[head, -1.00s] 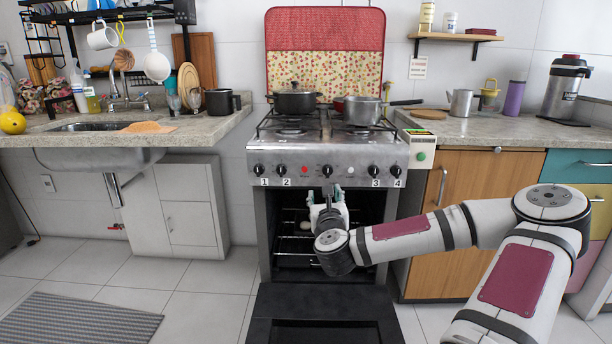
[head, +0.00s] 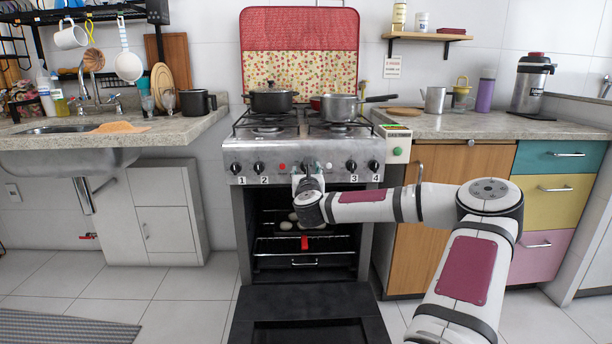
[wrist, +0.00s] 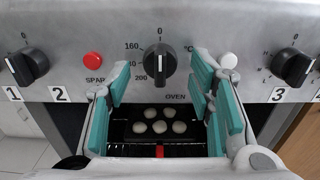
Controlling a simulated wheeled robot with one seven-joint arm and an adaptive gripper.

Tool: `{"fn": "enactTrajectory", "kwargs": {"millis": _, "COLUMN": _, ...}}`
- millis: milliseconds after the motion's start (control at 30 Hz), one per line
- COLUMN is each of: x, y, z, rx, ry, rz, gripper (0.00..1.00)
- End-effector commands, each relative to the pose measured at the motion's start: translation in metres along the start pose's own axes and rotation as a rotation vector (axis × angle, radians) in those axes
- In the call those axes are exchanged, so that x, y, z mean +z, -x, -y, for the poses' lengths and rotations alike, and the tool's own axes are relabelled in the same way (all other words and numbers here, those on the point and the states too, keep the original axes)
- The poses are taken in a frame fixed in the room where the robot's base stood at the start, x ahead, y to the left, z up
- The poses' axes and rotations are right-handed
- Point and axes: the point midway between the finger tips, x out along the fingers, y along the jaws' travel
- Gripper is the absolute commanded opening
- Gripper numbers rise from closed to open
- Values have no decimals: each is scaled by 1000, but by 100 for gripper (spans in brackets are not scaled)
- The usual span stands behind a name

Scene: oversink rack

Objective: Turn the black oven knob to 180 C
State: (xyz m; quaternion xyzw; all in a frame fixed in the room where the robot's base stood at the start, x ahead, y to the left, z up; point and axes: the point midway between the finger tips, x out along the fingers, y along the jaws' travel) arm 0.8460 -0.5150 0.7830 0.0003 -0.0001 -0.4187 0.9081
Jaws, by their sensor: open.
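The black oven knob (wrist: 160,68) is in the middle of the wrist view, above the word OVEN. Its white pointer line is upright, towards the 0 mark. Numbers on the dial such as 160 and 200 show at its left; the 180 mark is partly covered. My gripper (wrist: 161,78) is open, with one teal-padded finger left and one right of the knob. I see gaps on both sides, so the pads do not appear to touch it. In the head view my gripper (head: 308,177) is at the stove's front panel (head: 237,159) and mostly hides the oven knob.
A red button (wrist: 92,59) and a white button (wrist: 228,61) flank the oven knob. Burner knobs stand further out, such as knob 3 (wrist: 292,66). The oven door (head: 305,312) hangs open below; several pale rolls (wrist: 158,126) lie inside. Pots stand on the stove.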

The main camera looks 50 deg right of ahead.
Motion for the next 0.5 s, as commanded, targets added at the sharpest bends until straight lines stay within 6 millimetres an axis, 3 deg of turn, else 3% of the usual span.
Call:
{"fn": "enactTrajectory", "kwargs": {"millis": 400, "x": 0, "y": -8, "z": 0, "rx": 0, "ry": 1, "rz": 0, "gripper": 48}}
{"fn": "enactTrajectory", "kwargs": {"millis": 500, "x": 0, "y": -8, "z": 0, "rx": 0, "ry": 1, "rz": 0, "gripper": 26}}
